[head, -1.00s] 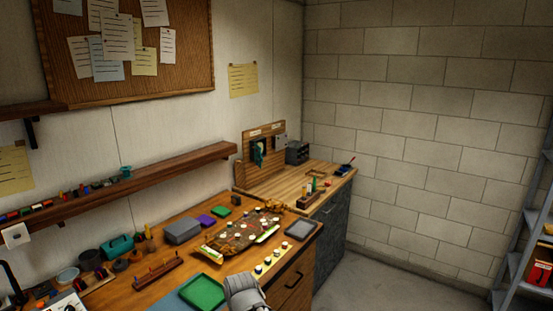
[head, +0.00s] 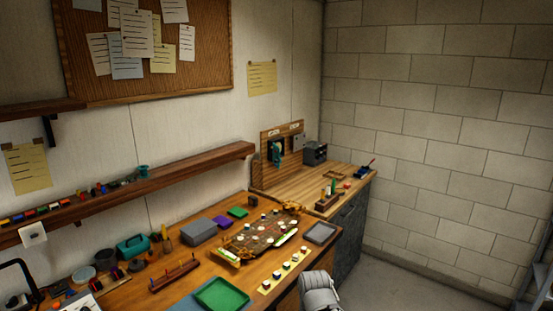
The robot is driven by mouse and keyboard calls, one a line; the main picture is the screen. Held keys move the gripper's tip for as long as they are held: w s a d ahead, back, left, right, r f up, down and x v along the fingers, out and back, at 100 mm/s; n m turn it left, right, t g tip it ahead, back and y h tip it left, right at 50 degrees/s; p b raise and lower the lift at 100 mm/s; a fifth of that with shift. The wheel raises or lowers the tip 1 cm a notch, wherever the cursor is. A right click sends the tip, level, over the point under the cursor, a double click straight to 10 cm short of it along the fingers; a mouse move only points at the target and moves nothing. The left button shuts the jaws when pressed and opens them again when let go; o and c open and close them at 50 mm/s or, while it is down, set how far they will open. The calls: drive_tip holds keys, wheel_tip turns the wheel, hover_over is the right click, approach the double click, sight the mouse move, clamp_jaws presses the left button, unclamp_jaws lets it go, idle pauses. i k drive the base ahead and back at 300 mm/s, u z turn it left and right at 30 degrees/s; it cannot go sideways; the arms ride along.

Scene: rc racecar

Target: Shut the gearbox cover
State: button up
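A car chassis (head: 258,238) in tan and dark brown lies on the wooden workbench, with several small white-topped round parts on it and a yellow-green piece at its near left end. I cannot make out the gearbox or its cover at this size. A light grey piece of my arm (head: 320,292) shows at the bottom edge, in front of the bench's right part. It is apart from the car in the picture. My gripper's fingers are not in view.
A green tray (head: 221,294), a yellow strip with white-topped pots (head: 285,270), a grey tablet-like tray (head: 320,233) and a grey box (head: 199,231) surround the car. A wooden rack (head: 174,274) stands left. Open floor (head: 400,275) lies right of the bench.

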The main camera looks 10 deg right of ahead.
sight(274, 157)
drive_tip(key=z, duration=0.1)
drive_tip(key=i, duration=1)
drive_tip(key=u, duration=0.1)
drive_tip(key=k, duration=1.3)
drive_tip(key=z, duration=0.25)
drive_tip(key=i, duration=0.7)
drive_tip(key=z, duration=0.4)
